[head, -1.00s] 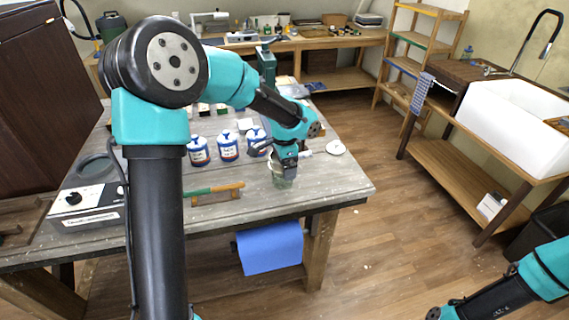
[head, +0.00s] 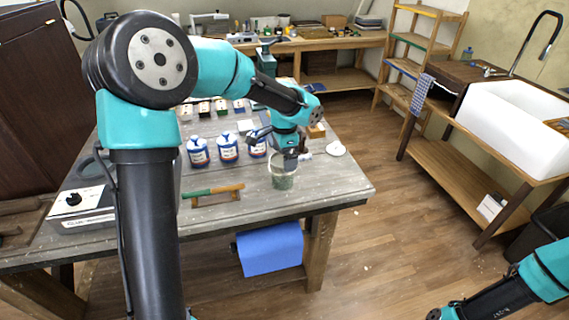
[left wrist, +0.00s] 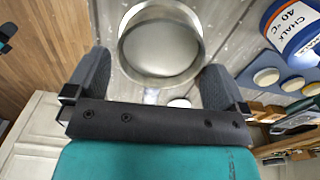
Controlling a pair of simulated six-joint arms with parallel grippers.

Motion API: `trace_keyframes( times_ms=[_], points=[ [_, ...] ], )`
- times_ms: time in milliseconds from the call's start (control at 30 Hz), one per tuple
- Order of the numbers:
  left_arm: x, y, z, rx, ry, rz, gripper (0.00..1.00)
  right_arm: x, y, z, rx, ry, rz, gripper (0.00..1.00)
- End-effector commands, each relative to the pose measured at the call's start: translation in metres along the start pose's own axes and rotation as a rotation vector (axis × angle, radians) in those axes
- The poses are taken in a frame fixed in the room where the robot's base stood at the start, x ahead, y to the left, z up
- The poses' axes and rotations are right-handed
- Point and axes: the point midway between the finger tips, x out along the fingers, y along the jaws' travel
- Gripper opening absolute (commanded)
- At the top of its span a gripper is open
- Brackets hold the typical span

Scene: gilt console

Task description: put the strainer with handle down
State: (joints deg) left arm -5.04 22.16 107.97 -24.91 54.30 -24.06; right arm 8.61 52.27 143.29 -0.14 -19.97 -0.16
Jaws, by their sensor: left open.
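The strainer (head: 284,182), a round greyish mesh-like cup, stands on the grey table near its front right edge. In the left wrist view the strainer (left wrist: 160,48) shows as a round metal bowl seen from above, just ahead of and between my finger tips; I cannot make out its handle for certain. My left gripper (left wrist: 157,75) is open, with one finger on each side and nothing clamped. In the head view the left gripper (head: 290,164) is just above and behind the strainer's rim. My right gripper is out of view; only part of its arm shows at bottom right.
Blue-and-white chalk tubs (head: 228,147) stand left of the strainer. A white disc (head: 336,148) lies to the right. The front right table corner is bare.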

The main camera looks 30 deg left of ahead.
Motion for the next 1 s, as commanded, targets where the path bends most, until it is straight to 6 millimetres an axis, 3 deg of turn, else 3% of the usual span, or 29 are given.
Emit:
trace_keyframes(
  times_ms=[200, 400, 1000],
  points=[
    [-0.043, 0.0, -0.001, 0.0, 0.003, -0.002, 1.0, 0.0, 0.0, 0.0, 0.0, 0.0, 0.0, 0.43],
    [-0.071, 0.001, 0.0, 0.0, 0.001, 0.0, 1.0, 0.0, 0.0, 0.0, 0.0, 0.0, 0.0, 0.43],
    [-0.08, 0.0, 0.0, 0.0, -0.001, 0.001, 1.0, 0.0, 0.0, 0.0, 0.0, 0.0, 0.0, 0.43]
  ],
)
